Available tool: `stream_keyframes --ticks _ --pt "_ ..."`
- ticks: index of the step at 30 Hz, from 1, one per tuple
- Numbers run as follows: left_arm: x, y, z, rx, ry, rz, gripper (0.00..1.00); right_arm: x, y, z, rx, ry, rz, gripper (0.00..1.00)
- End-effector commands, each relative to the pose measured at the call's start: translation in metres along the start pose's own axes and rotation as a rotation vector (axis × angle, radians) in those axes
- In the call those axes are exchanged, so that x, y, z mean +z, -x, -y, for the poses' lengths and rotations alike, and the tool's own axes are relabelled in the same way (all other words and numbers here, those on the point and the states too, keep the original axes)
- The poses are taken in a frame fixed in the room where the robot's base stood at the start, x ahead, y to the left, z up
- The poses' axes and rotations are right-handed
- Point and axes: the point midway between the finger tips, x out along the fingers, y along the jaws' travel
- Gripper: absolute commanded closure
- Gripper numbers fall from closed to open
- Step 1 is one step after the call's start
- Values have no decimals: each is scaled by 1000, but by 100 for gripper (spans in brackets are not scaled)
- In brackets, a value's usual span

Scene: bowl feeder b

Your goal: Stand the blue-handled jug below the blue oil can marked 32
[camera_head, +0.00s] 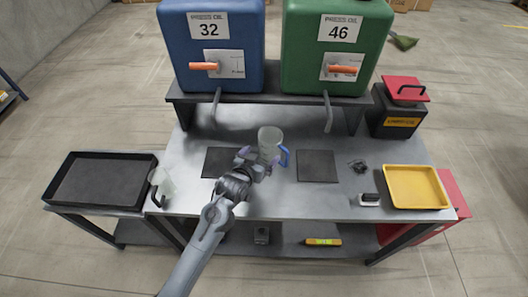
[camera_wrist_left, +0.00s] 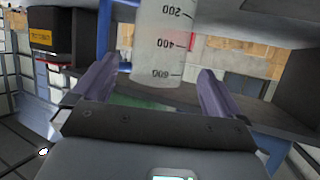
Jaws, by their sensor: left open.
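The blue-handled jug (camera_head: 270,140) is clear, and stands upright on the bench between the two dark mats. Its blue handle (camera_head: 285,157) faces right. In the left wrist view the jug (camera_wrist_left: 157,45) shows upside-down markings 200, 400 and 600. My left gripper (camera_head: 258,162) is open, with a purple finger on each side of the jug (camera_wrist_left: 155,85); gaps show between fingers and jug. The blue oil can marked 32 (camera_head: 240,65) sits on the raised shelf, its spout (camera_head: 216,103) hanging above the left mat (camera_head: 217,162). My right gripper is not in view.
The green can marked 46 (camera_head: 300,60) is beside it, above the right mat (camera_head: 317,166). A second jug with a dark handle (camera_head: 163,183) stands near the black tray (camera_head: 100,180). A yellow tray (camera_head: 413,188) and a black box with red lid (camera_head: 392,118) are at right.

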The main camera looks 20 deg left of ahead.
Motion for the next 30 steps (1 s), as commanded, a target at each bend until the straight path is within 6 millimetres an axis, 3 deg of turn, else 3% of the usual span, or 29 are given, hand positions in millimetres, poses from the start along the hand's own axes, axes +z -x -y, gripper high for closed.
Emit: stream_keyframes --ticks 6,14,24,30 --pt "1 -30 0 1 0 0 0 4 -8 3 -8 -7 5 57" --pt "2 -44 0 1 0 1 0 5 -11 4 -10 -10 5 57" --pt "6 -83 1 1 0 2 0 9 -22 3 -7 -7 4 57" --pt "6 -91 1 1 0 2 0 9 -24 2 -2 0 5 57"
